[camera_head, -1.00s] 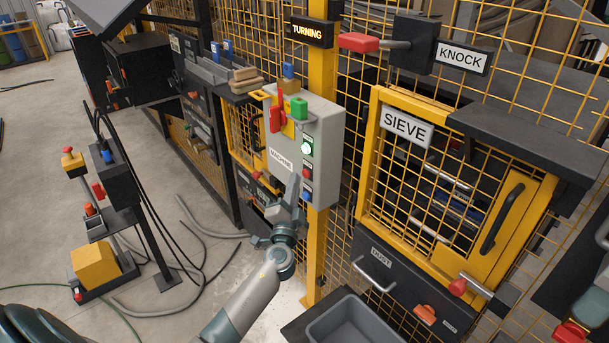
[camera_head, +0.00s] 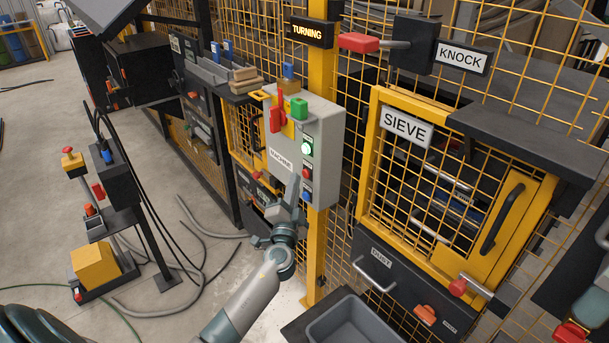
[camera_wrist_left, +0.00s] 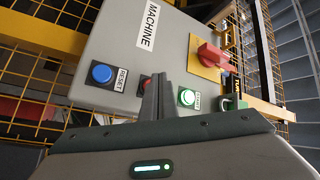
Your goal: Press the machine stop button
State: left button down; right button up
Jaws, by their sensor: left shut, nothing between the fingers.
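The grey machine box (camera_head: 325,135) is fixed to a yellow post. Its front has a lit green button (camera_head: 307,148), the red stop button (camera_head: 306,173) below it and a blue button (camera_head: 306,195) lowest. My left gripper (camera_head: 293,187) is shut and empty, its tips just left of the red and blue buttons in the head view. In the left wrist view the shut fingers (camera_wrist_left: 157,95) stand between the red button (camera_wrist_left: 144,84), which they partly cover, and the lit green button (camera_wrist_left: 187,97). Whether they touch the red button, I cannot tell. My right gripper is not in view.
A red rotary switch (camera_wrist_left: 213,57) is on the same box. The blue button (camera_wrist_left: 102,73) is labelled RESET. The yellow-framed SIEVE door (camera_head: 450,190) and a grey bin (camera_head: 350,325) lie to the right. A button stand (camera_head: 120,190) and cables are on the left.

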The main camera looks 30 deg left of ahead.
pick_arm(q)
jog(key=shift+w+d, duration=0.1)
jog(key=shift+w, duration=0.05)
dwell(0.6)
jog(key=shift+w+b, duration=0.25)
jog(key=shift+b, duration=0.2)
